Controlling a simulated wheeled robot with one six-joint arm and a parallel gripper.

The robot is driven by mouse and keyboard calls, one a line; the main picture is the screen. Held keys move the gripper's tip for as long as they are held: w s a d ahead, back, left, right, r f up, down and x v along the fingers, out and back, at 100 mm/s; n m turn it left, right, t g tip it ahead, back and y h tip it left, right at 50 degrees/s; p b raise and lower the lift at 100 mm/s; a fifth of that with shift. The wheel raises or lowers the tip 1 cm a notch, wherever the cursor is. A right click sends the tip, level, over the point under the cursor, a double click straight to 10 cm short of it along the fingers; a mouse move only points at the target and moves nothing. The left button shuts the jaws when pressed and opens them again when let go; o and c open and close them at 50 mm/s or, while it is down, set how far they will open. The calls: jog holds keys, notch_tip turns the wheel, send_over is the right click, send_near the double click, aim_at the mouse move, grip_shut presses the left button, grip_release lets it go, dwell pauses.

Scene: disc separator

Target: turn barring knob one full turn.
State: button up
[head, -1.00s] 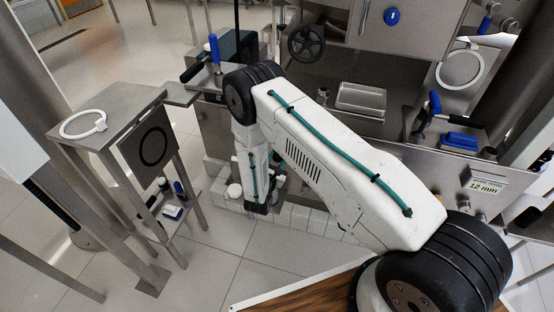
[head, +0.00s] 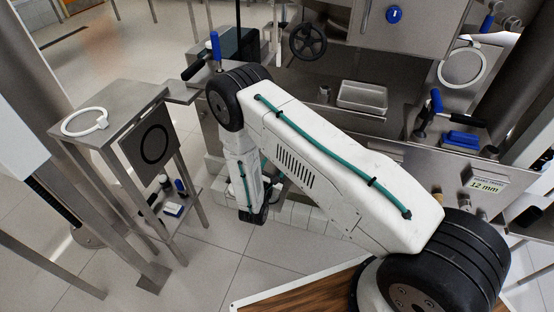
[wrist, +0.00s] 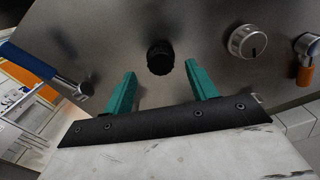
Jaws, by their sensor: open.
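In the wrist view a black ribbed knob (wrist: 160,58), which looks like the barring knob, stands out from a steel panel (wrist: 200,30). My gripper (wrist: 160,80) shows two green fingers, open and apart. The knob lies between and just beyond the fingertips in the picture, and nothing is held. I cannot tell the exact gap in depth. In the head view my arm (head: 330,165) reaches to the left and down, and the knob is not visible there.
Right of the knob in the wrist view are a silver round dial (wrist: 248,41) and an orange-handled valve (wrist: 305,72). A blue-handled lever (wrist: 40,65) is at the left. In the head view a steel stand (head: 115,115) is left of my arm, with a ring (head: 84,122) on top.

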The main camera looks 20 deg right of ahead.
jog(key=shift+v, duration=1.5)
jog(key=s+d+m+g+h, duration=0.2)
jog(key=s+d+g+h, duration=0.1)
jog(key=s+d, duration=0.15)
jog(key=s+d+r+m+g, duration=0.3)
jog(key=s+r+m+g, duration=0.3)
jog(key=r, duration=0.4)
jog(key=s+d+r+m+g, duration=0.3)
jog(key=s+r+m+g, duration=0.15)
jog(key=r+g, duration=0.45)
jog(key=s+a+r+m+t+y, duration=0.2)
jog(key=s+r+m+y, duration=0.4)
jog(key=s+r, duration=0.4)
jog(key=s+a+r+m+t+y, duration=0.1)
jog(key=s+r+m+t+y, duration=0.2)
jog(key=r, duration=1.4)
jog(key=s+m+y, duration=0.3)
jog(key=s+y, duration=0.1)
jog(key=s, duration=0.3)
jog(key=shift+s+a+m+y, duration=0.35)
jog(key=shift+y, duration=0.05)
